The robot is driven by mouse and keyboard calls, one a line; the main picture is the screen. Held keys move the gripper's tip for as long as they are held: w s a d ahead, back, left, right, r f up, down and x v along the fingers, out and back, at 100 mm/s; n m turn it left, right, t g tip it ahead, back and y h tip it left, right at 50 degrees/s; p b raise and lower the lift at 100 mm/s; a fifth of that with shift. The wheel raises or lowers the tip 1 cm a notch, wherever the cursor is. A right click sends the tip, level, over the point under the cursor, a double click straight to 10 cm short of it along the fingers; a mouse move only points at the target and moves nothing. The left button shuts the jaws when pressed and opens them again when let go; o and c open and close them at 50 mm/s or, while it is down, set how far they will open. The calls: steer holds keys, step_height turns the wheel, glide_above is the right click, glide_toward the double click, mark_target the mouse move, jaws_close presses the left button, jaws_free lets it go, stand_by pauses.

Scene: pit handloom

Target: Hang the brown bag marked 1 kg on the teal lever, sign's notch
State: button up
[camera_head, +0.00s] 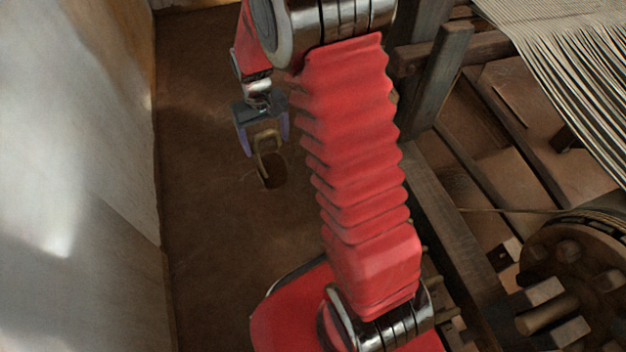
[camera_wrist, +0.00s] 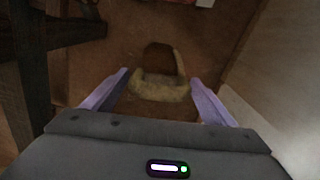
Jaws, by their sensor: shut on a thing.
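My gripper (camera_head: 263,143) has two purple fingers and hangs at the upper left of the head view, above the brown floor. In the wrist view the gripper (camera_wrist: 156,90) is shut on a small brown bag with a tan loop-shaped top (camera_wrist: 160,90). In the head view the bag (camera_head: 273,172) hangs just below the fingers and blends with the floor. No mark on it can be read. The teal lever, its sign and notch are not in view.
A pale wall (camera_head: 80,180) stands at the left. Dark loom timbers (camera_head: 435,75), stretched pale threads (camera_head: 570,70) and a round wooden wheel with pegs (camera_head: 575,265) fill the right. Bare floor (camera_head: 205,240) lies between wall and arm.

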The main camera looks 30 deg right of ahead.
steer(key=w+a+r, duration=0.4)
steer(key=a+r, duration=0.1)
steer(key=r, duration=0.2)
steer(key=shift+r+n, duration=0.15)
steer(key=shift+n, duration=0.15)
steer(key=shift+s, duration=0.2)
